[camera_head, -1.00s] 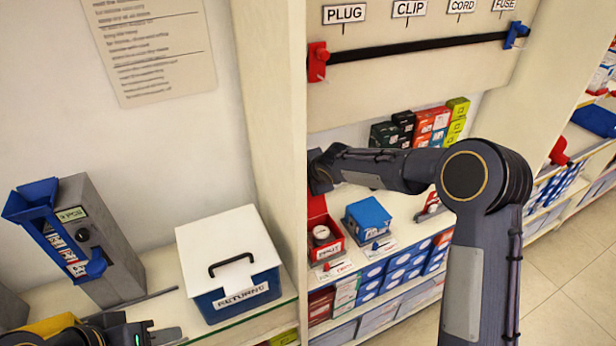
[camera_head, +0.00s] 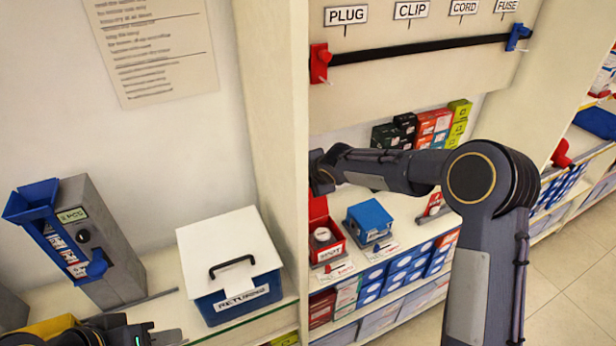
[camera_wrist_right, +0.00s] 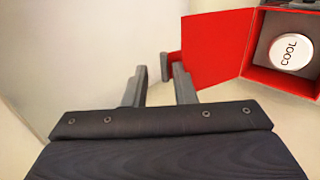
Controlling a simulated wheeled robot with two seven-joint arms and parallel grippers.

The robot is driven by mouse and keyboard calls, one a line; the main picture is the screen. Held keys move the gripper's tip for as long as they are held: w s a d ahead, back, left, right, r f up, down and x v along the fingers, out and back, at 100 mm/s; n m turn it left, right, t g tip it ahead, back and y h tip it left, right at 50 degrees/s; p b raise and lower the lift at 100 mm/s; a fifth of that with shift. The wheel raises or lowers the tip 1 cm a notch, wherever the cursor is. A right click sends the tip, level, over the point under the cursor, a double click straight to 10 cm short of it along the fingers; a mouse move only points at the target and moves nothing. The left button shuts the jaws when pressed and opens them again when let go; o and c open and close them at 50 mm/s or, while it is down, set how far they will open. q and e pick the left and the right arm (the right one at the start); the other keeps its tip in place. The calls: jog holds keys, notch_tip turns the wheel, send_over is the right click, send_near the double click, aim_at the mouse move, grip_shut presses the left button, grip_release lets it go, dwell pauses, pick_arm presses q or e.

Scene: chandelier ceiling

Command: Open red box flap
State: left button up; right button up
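The red box (camera_head: 330,250) stands on the shelf just right of the upright partition, with a white round item inside. Its flap (camera_head: 318,207) is raised at the back. In the right wrist view, the red box (camera_wrist_right: 262,72) is at the upper right and its flap (camera_wrist_right: 215,45) is swung out to the left. My right gripper (camera_wrist_right: 159,90) is open, fingers apart; the right finger is beside the flap's lower left edge, contact unclear. In the head view its fingertips are hidden by the partition. My left gripper (camera_head: 150,335) is low at the left, its fingers unclear.
A blue box (camera_head: 369,221) stands right of the red box. A white-lidded blue box (camera_head: 232,262) and a grey dispenser (camera_head: 95,245) stand left of the partition (camera_head: 277,120). A rail (camera_head: 420,48) with red and blue ends runs above.

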jog(key=v, duration=0.7)
jog(key=shift+b, duration=0.45)
jog(key=shift+r, duration=0.1)
jog(key=s+d+r+m+g+h, duration=0.1)
jog(key=s+d+r+m, duration=0.1)
jog(key=s+d+m, duration=0.5)
jog(key=s+d+r+m+h, duration=0.1)
jog(key=s+d+r+m, duration=0.3)
jog(key=s, duration=0.5)
jog(key=s+f+m+y, duration=0.1)
jog(key=s+f+m, duration=0.1)
jog(key=s+m, duration=0.4)
jog(key=s+d+f+m+g+y, duration=0.1)
jog(key=s+f+m, duration=0.2)
jog(key=s, duration=1.3)
jog(key=m, duration=0.3)
jog(key=shift+s+d+f+m+g+y, duration=0.15)
jog(key=shift+s+f+m+g+y, duration=0.15)
jog(key=shift+s+m+y, duration=0.1)
